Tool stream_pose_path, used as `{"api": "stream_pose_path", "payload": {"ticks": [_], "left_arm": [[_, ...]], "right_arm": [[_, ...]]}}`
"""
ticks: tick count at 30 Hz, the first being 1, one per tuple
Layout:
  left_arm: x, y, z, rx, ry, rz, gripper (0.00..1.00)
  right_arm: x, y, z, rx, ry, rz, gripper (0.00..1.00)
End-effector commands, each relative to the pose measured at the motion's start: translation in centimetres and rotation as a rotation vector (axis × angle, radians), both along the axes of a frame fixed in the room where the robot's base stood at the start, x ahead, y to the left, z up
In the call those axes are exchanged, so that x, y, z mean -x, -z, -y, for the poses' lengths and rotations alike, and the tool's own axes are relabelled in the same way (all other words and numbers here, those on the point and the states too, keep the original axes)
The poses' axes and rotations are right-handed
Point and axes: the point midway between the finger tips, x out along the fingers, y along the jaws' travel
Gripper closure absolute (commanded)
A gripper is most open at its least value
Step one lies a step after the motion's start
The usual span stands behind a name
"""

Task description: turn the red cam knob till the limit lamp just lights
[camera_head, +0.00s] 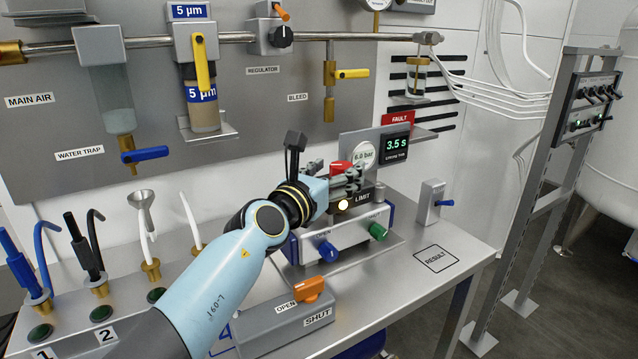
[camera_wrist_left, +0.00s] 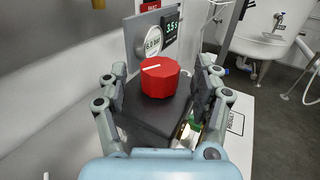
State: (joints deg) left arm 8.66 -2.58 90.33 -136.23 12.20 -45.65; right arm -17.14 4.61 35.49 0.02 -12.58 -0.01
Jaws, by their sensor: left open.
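The red cam knob (camera_wrist_left: 160,78) sits on a dark block, and its white mark points to the left in the left wrist view. Only part of the knob (camera_head: 341,167) shows in the head view, behind my gripper. My left gripper (camera_wrist_left: 161,88) is open, with one finger on each side of the knob and gaps between. In the head view my left gripper (camera_head: 346,183) is over the block. The limit lamp (camera_head: 343,205), beside the LIMIT label, looks bright and pale yellow, as if lit. My right gripper is not in view.
Below the block are a blue OPEN knob (camera_head: 326,252) and a green knob (camera_head: 377,231). Behind stand a 6.0 bar gauge (camera_head: 363,154) and a 3.5 s display (camera_head: 396,145) under a red FAULT sign. An orange lever (camera_head: 310,288) is in front. The RESULT square (camera_head: 436,258) is bare.

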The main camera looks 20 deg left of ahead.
Motion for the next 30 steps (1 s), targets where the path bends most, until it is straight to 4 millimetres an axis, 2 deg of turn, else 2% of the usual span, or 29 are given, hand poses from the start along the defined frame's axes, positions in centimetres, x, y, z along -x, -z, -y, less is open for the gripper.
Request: {"api": "stream_pose_path", "payload": {"ticks": [6,12,17,26,30], "left_arm": [[5.1,0.2,-0.8,-0.003,0.0,-0.003,0.33],[8.2,0.1,-1.3,-0.001,0.0,-0.002,0.33],[9.1,0.0,-1.4,-0.001,0.0,-0.001,0.33],[9.1,0.0,-1.4,-0.009,0.0,0.0,0.33],[9.3,-0.4,-0.6,-0.016,0.048,0.005,0.33]], "right_arm": [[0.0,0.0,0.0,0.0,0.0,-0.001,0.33],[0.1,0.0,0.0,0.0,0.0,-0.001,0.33],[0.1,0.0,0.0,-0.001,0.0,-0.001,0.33],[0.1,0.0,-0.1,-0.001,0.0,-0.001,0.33],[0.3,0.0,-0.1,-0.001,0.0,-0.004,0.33]]}}
